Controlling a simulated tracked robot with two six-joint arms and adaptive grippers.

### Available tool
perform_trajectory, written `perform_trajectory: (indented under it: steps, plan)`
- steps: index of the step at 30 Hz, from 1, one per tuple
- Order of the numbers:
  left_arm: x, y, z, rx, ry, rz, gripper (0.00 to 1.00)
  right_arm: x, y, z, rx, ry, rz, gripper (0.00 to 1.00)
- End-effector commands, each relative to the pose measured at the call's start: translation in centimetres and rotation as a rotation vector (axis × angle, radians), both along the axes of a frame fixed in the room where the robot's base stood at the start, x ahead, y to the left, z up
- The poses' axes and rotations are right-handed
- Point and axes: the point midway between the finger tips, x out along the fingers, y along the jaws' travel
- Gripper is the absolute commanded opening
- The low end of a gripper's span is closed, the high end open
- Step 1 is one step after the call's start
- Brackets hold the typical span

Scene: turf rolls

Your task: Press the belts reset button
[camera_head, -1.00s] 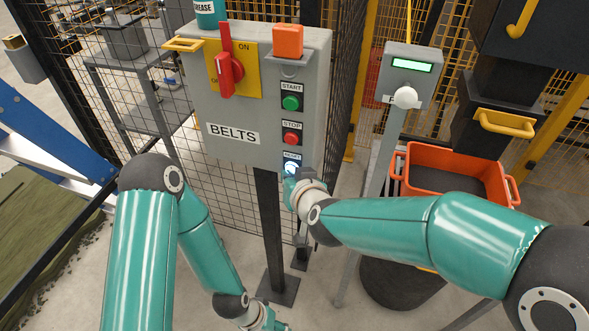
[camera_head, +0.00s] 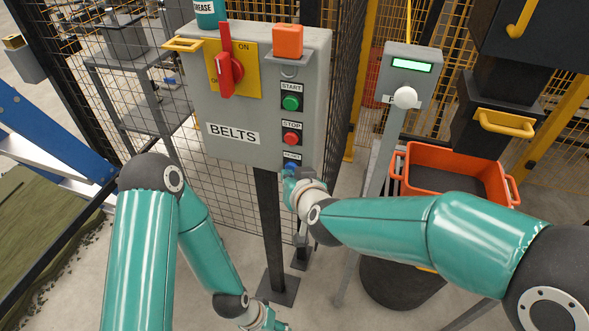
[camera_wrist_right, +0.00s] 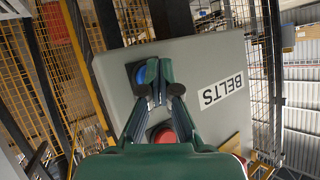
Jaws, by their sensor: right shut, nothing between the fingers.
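The grey BELTS box (camera_head: 246,153) stands on a black post in the head view. Its blue reset button (camera_head: 289,168) is at the bottom of the button column, partly hidden by my right gripper (camera_head: 291,181). The right gripper is shut and empty, with its tip at the button; I cannot tell how far the button is pressed. In the right wrist view the blue button (camera_wrist_right: 141,76) shows beside the fingers (camera_wrist_right: 159,82). My left gripper (camera_head: 270,325) is low at the bottom edge, cut off, far below the box.
Above the reset button are the red stop button (camera_head: 291,138) and the green start button (camera_head: 291,102). A red rotary switch (camera_head: 228,72) is on the left. A grey post box (camera_head: 413,75) and an orange crate (camera_head: 460,150) stand to the right. Mesh fence (camera_head: 345,90) is behind.

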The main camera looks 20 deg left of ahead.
Motion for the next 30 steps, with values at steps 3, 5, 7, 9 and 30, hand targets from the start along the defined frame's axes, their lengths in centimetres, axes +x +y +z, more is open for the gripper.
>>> perform_trajectory:
  steps: [3,5,7,9,30]
  plan:
    - [0.0,0.0,0.0,0.0,0.0,0.0,0.56,-0.7,0.1,0.0,0.0,0.0,0.001,0.0]
    - [0.0,0.0,0.0,0.0,0.0,0.0,0.56,-0.9,0.1,0.1,0.0,0.0,0.001,0.0]
    - [0.0,0.0,0.0,0.0,0.0,0.0,0.56,-1.1,0.1,0.0,0.001,0.0,0.001,0.0]
    - [0.0,0.0,0.0,0.0,0.0,0.0,0.56,-1.1,0.0,0.0,0.001,0.0,0.001,0.0]
    - [0.0,0.0,0.0,0.0,0.0,0.0,0.56,-5.1,0.2,0.0,-0.002,0.002,0.003,0.0]
